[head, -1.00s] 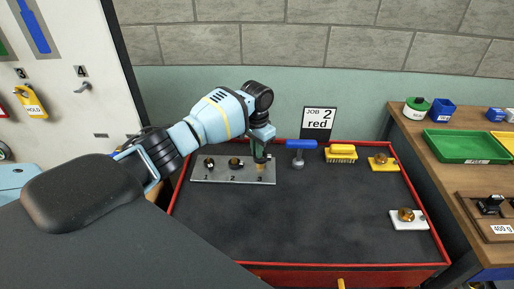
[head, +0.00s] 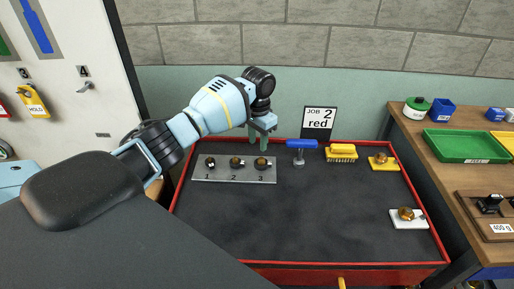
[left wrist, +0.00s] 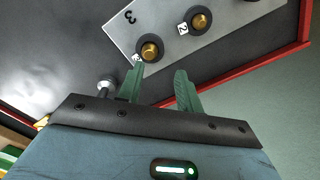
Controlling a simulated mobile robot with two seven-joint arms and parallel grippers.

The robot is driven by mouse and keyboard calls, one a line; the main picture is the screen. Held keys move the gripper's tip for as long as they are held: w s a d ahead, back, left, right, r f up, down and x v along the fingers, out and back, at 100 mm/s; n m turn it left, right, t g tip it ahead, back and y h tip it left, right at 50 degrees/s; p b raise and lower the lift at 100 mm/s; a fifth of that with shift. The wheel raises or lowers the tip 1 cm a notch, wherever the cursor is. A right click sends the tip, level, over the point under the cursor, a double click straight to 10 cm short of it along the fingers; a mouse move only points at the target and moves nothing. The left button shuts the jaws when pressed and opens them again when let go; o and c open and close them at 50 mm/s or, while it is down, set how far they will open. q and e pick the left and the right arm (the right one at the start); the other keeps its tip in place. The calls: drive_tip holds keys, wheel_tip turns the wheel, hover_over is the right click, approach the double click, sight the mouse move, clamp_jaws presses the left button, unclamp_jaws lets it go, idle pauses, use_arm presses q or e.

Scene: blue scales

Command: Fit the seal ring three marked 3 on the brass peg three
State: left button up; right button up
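The grey plate (head: 220,176) at the back left of the dark bench top carries three brass pegs, numbered 1, 2 and 3. The brass peg three (head: 261,162) stands upright at its right end; it also shows in the left wrist view (left wrist: 150,50). A dark seal ring (left wrist: 140,47) lies around its base, with a small white tag whose mark is partly hidden by a finger. Peg two (left wrist: 200,20) also has a dark ring, tagged 2. My left gripper (head: 258,144) is open and empty above and behind peg three. My right gripper is out of view.
Right of the plate stand a blue-handled tool (head: 301,147), a yellow brush (head: 341,153), a yellow block with a brass part (head: 383,162) and a white one (head: 408,222). A sign (head: 319,119) reads Job 2 red. A red rim borders the bench; its middle is clear.

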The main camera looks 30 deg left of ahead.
use_arm(q)
drive_tip(key=shift+r, duration=1.95)
